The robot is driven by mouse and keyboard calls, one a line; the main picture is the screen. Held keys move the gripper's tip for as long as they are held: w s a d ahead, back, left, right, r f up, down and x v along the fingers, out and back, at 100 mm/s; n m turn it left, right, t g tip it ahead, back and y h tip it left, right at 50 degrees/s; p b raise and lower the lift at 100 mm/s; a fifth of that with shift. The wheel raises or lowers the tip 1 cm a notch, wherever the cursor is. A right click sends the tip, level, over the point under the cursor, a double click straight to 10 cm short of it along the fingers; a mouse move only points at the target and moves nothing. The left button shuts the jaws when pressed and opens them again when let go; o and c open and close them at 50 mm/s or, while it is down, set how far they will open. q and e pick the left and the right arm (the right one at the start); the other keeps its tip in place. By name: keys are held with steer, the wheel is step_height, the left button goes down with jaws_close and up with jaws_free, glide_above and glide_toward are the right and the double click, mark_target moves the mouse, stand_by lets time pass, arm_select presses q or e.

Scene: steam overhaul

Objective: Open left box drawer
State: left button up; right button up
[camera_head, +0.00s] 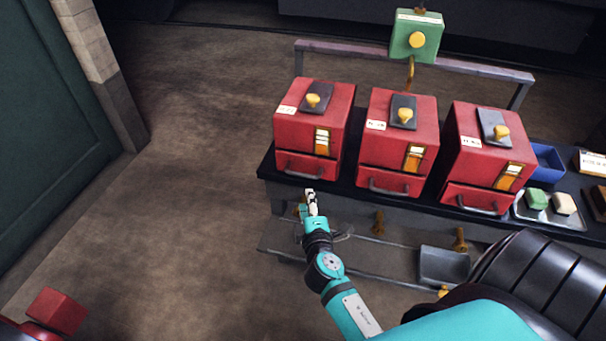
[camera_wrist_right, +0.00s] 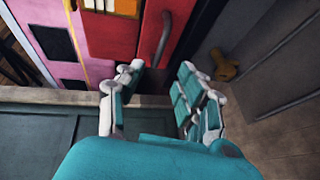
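Three red boxes stand in a row on a dark bench in the head view. The left box (camera_head: 314,118) has a drawer (camera_head: 306,166) along its lower front, with a grey bar handle (camera_head: 300,174). The drawer looks shut. My right gripper (camera_head: 310,196) is just below and in front of this drawer. In the right wrist view, the right gripper (camera_wrist_right: 158,92) has its fingers apart with nothing between them. A dark handle (camera_wrist_right: 163,38) on a red front lies just beyond the fingertips, apart from them. My left gripper is not in view.
The middle box (camera_head: 397,142) and right box (camera_head: 487,158) have similar drawers and handles. A grey tray (camera_head: 445,264) is lower down.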

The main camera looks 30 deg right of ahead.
mark_target(303, 176)
steer(key=x, duration=1.2)
steer(key=shift+a+f, duration=0.1)
steer(key=shift+w+d+f+b, duration=0.1)
steer(key=shift+w+d+b, duration=0.2)
steer(key=shift+w, duration=0.25)
jaws_close()
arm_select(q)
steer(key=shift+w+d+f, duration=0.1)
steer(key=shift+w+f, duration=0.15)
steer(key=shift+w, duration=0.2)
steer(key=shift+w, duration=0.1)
